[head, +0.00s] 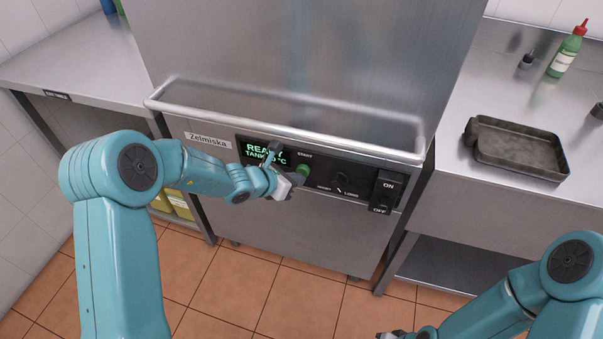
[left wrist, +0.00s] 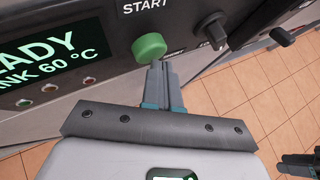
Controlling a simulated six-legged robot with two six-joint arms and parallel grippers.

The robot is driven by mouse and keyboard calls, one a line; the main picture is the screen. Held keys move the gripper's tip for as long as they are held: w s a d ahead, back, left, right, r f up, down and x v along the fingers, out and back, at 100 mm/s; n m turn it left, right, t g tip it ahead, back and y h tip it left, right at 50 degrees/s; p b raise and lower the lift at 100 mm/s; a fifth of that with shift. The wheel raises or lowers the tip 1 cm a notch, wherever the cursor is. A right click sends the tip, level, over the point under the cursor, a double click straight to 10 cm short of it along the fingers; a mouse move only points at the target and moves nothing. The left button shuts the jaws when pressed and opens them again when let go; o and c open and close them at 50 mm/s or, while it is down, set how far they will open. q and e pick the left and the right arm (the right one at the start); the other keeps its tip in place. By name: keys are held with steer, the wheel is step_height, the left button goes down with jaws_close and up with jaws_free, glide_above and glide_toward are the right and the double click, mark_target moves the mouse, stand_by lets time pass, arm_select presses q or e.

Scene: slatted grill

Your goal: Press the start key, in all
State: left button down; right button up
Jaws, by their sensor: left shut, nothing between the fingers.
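The start key is a round green button (head: 303,171) under the word START on the dark control panel of a steel machine. It also shows in the left wrist view (left wrist: 149,48). My left gripper (head: 292,178) is shut and empty. Its fingertips (left wrist: 158,68) are at the lower edge of the green button; I cannot tell whether they touch it. The display (head: 262,152) reads READY and a tank temperature, 60 °C in the left wrist view. My right gripper (head: 392,335) is partly in view at the bottom edge, too cut off to judge its fingers.
Right of the button are a small knob (head: 340,186) and an ON/OFF switch (head: 384,192). A long bar handle (head: 290,128) runs above the panel. A dark tray (head: 518,148) and a green bottle (head: 567,50) stand on the right counter. The floor in front is clear.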

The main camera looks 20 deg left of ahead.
arm_select(q)
steer(key=shift+w, duration=0.45)
stand_by(0.3)
steer(key=shift+s+b, duration=1.1)
steer(key=shift+s, duration=0.15)
